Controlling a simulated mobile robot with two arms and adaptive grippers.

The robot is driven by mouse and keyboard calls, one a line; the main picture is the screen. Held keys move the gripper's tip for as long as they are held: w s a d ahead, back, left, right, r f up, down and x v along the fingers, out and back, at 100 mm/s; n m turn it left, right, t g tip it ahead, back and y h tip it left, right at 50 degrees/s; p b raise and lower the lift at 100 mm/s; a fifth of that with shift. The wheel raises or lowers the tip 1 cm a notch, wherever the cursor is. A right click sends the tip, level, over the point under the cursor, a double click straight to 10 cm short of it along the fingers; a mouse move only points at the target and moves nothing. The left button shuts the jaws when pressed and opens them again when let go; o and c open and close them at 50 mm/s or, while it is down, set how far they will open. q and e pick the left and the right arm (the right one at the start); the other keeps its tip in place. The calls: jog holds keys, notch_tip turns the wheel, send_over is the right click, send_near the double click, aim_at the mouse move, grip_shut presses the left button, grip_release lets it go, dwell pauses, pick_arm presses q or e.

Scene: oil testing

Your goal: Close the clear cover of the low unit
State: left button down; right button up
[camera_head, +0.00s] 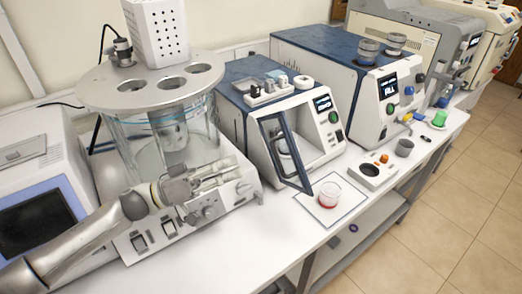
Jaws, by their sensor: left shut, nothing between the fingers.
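The low unit (238,98) is a blue-topped white box with a small screen, in the middle of the bench. Its clear cover (285,153) has a dark blue frame and stands swung open at the front left of the unit's opening. My left arm comes in from the lower left, and my left gripper (235,173) is shut and empty. It is left of the cover, in front of the glass bath, with a gap between its fingertips and the cover frame. My right gripper is not in view.
A glass bath with a round metal top (150,85) stands behind my left arm. A small stirrer-like device (372,174) and a grey cup (404,147) stand farther right.

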pick_arm(q)
jog(key=p+x, duration=0.2)
jog(key=x, duration=0.5)
jog(key=shift+d+p, duration=0.3)
jog(key=shift+d, duration=0.05)
jog(key=shift+w, duration=0.1)
